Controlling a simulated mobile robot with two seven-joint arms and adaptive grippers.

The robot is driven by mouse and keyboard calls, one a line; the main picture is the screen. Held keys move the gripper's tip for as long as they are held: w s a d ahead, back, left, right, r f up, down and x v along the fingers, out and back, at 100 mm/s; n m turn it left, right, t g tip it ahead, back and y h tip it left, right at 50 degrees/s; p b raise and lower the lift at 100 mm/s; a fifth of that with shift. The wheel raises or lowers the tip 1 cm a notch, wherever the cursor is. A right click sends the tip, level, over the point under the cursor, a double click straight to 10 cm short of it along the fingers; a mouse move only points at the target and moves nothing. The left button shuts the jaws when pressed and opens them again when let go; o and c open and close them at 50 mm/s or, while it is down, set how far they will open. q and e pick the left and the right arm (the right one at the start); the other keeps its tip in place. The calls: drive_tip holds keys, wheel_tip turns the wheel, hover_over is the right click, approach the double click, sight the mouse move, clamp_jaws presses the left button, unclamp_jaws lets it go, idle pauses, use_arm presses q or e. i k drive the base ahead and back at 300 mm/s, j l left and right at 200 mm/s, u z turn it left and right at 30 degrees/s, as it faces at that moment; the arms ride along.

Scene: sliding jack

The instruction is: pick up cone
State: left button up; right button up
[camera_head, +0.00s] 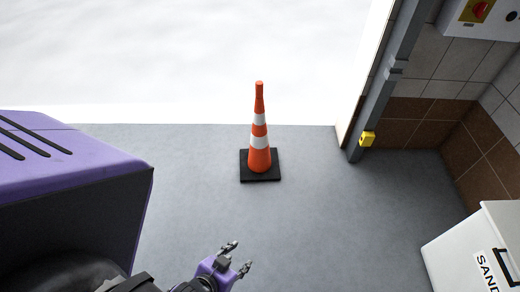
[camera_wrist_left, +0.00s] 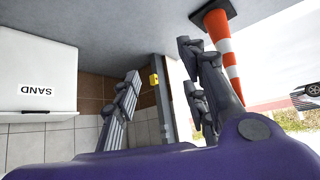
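An orange cone (camera_head: 259,135) with white bands and a black square base stands upright on the grey floor near the doorway in the head view. My left gripper (camera_head: 241,257) is at the bottom of the head view, nearer to me than the cone and apart from it, with its fingers spread and nothing between them. In the left wrist view, the gripper (camera_wrist_left: 160,95) shows with its fingers wide apart. The cone (camera_wrist_left: 223,45) appears upside down there, behind the right-hand fingers, which hide part of it. My right gripper is not in view.
A white sand box (camera_head: 480,250) stands at the lower right. A grey door post (camera_head: 385,85) with a yellow box (camera_head: 367,138) and a tiled wall (camera_head: 440,65) rise on the right. A purple body (camera_head: 70,175) fills the left. Floor around the cone is clear.

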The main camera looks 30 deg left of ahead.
sight(259, 164)
drive_tip(key=i+j, duration=0.25)
drive_tip(key=j, duration=0.15)
drive_tip(key=i+j, duration=0.25)
drive_tip(key=j, duration=0.15)
drive_tip(key=i+j, duration=0.3)
drive_tip(key=i+j+z, duration=0.1)
drive_tip(key=i+j, duration=0.15)
drive_tip(key=j, duration=0.2)
drive_tip(key=i+j, duration=0.25)
drive_tip(key=j, duration=0.2)
drive_tip(key=i+j, duration=0.25)
drive_tip(key=j, duration=0.15)
